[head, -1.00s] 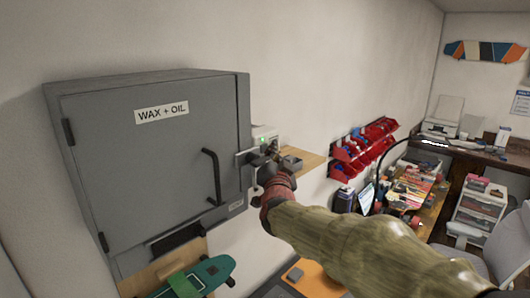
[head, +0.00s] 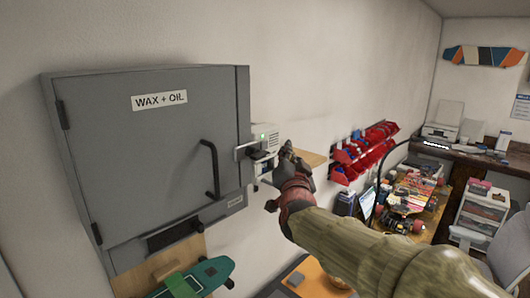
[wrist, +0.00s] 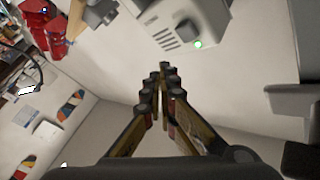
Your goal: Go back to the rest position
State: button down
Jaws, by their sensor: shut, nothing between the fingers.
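My gripper (head: 288,152) is in the head view, just right of the grey cabinet, in front of a small wooden shelf. It also shows in the wrist view (wrist: 164,72), where its fingers meet at the tips with nothing between them. The grey cabinet (head: 140,130), labelled "WAX + OIL", has its door shut, with a black handle (head: 211,170). A light grey box with a green light (head: 265,138) sits at the cabinet's right side, apart from my gripper; it also shows in the wrist view (wrist: 185,28).
A wooden shelf (head: 312,160) is behind my gripper. Red bins (head: 365,150) hang on the wall to the right. A cluttered workbench (head: 415,195) and a white drawer unit (head: 481,210) stand farther right. A green skateboard (head: 205,275) is below the cabinet.

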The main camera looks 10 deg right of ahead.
jog(key=shift+s+d, duration=0.2)
jog(key=shift+s, duration=0.15)
jog(key=s+a+f+n+g+y+b, duration=0.1)
jog(key=s+a+f+n+g+y, duration=0.2)
jog(key=f, duration=0.7)
jog(key=s+a+f+n+g+y, duration=0.1)
jog(key=s+a+f+n+g, duration=0.25)
jog(key=f, duration=0.65)
jog(key=s+d+f+n+g+b, duration=0.1)
jog(key=s+d+f+g+b, duration=0.1)
jog(key=s+f+b, duration=0.5)
jog(key=s+d+f+n+g+h+b, duration=0.1)
jog(key=s+d+f+g+b, duration=0.2)
jog(key=s+f, duration=1.2)
jog(key=s+g+b, duration=0.2)
jog(key=s+b, duration=0.2)
jog(key=s, duration=0.6)
jog(key=shift+s+d+f+n+b, duration=0.15)
jog(key=shift+d+f+n+b, duration=0.15)
jog(key=shift+n+b, duration=0.1)
